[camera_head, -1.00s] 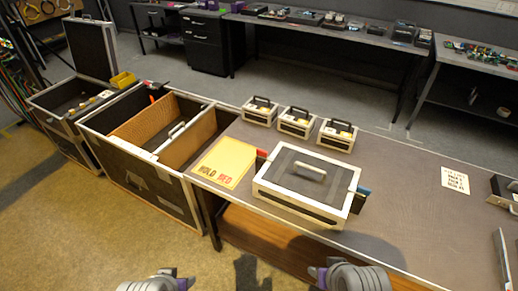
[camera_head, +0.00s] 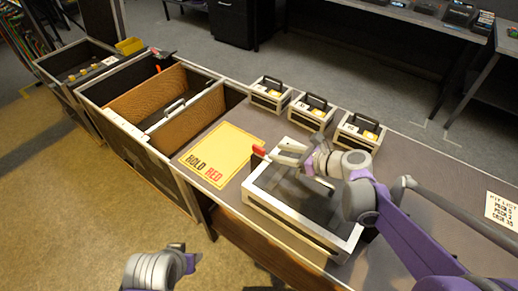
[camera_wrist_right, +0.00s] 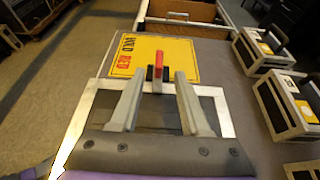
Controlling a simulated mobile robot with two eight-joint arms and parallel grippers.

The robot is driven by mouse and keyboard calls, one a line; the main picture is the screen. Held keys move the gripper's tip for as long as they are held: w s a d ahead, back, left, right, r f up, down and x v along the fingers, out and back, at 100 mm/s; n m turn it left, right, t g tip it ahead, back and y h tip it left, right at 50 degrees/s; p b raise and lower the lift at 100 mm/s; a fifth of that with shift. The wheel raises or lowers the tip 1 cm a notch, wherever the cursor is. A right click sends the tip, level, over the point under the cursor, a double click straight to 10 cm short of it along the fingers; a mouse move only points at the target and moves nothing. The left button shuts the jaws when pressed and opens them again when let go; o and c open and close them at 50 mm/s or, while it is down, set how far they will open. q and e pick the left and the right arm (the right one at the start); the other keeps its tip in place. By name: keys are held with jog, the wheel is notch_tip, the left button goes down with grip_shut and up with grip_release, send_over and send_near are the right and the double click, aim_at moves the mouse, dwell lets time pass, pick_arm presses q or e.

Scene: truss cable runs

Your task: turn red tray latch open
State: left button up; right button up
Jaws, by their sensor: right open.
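The red tray latch (camera_head: 259,151) is a small upright red tab at the left end of the white-framed tray (camera_head: 285,217), which has a grey lid. In the right wrist view the red latch (camera_wrist_right: 158,62) stands on a dark stem, roughly centred between my fingertips and just beyond them. My right gripper (camera_head: 284,156) is open and empty over the tray's left part, its fingers pointing at the latch; the same gripper (camera_wrist_right: 159,76) shows both fingers spread apart. Contact with the latch cannot be told.
A yellow "HOLD RED" card (camera_head: 222,155) lies left of the tray. Several small white cases (camera_head: 315,111) with dark handles stand behind it. An open crate (camera_head: 126,127) with brown dividers stands left of the table. A kit list (camera_head: 502,210) lies at right.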

aim_at(261, 148)
jog(key=x, duration=0.8)
jog(key=shift+w+a+f, duration=0.1)
jog(key=shift+a+f, duration=0.05)
jog(key=shift+a, duration=0.15)
grip_shut()
